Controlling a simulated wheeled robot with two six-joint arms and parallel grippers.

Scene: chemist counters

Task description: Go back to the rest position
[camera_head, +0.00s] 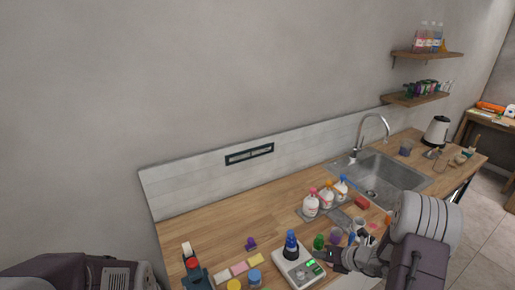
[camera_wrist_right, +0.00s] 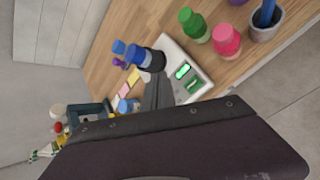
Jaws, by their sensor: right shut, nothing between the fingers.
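My right gripper (camera_head: 326,256) is shut and empty, just right of the white scale (camera_head: 304,276) in the head view. In the right wrist view its closed fingers (camera_wrist_right: 157,92) point toward a dark bottle with a blue cap (camera_wrist_right: 147,58). In the head view this bottle (camera_head: 291,247) stands upright on the scale, apart from the fingers as far as I can tell. The scale's display is lit green. Part of my left arm shows at the bottom left; the left gripper is out of view.
White bottles with coloured caps (camera_head: 312,206) stand on a grey tray. Green (camera_head: 319,242) and pink (camera_wrist_right: 227,40) bottles stand close to the scale. The sink (camera_head: 385,172) is behind right. A blue-grey device (camera_head: 194,272) stands at the left. Bare wood (camera_head: 215,222) shows along the back wall.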

